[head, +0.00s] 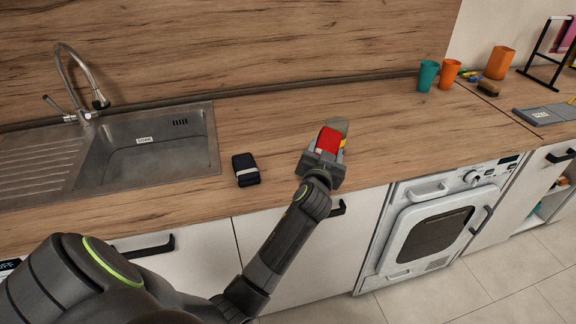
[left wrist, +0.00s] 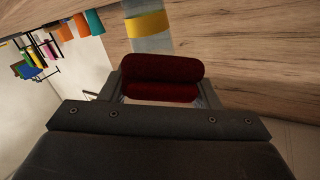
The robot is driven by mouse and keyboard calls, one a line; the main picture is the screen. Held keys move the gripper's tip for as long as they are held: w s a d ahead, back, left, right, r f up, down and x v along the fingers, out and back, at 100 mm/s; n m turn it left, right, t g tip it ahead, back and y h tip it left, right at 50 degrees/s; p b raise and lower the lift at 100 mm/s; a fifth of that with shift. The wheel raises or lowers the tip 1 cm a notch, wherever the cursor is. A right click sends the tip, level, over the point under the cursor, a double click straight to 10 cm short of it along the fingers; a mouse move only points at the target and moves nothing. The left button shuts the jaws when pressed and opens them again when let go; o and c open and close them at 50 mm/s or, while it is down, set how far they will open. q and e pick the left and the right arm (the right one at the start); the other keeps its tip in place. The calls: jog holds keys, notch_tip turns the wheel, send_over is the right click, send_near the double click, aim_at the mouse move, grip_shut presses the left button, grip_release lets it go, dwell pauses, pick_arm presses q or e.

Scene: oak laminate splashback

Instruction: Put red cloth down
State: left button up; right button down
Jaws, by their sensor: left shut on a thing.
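My left gripper (head: 326,152) is shut on the folded red cloth (head: 328,138), over the front part of the wooden counter right of the sink. In the left wrist view the red cloth (left wrist: 162,77) shows as a thick dark red fold between the fingers. A grey cloth with a yellow band (head: 339,124) is just behind it, partly hidden by the red cloth and gripper. It also shows in the left wrist view (left wrist: 150,43). I cannot tell whether the red cloth touches the counter or the grey cloth. My right gripper is not in view.
A teal cup (head: 428,76) and orange cups (head: 449,74) stand at the back right. The counter (head: 410,125) right of my gripper is clear.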

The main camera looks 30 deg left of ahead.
aim_at(289, 169)
pick_arm(q)
jog(key=s+a+r+n+g+y+p, duration=0.2)
jog(key=a+r+n+g+y, duration=0.1)
jog(key=a+n+g, duration=0.5)
jog(key=shift+s+a+n+g+y, duration=0.25)
jog(key=shift+a+n+g+y, duration=0.05)
jog(key=shift+a+n+y, duration=0.65)
jog(key=shift+d, duration=0.1)
notch_tip(289, 169, down, 9)
jog(key=shift+f+p, duration=0.15)
jog(key=shift+p, duration=0.55)
jog(key=shift+f, duration=0.2)
jog(key=o, duration=1)
jog(key=shift+f, duration=0.15)
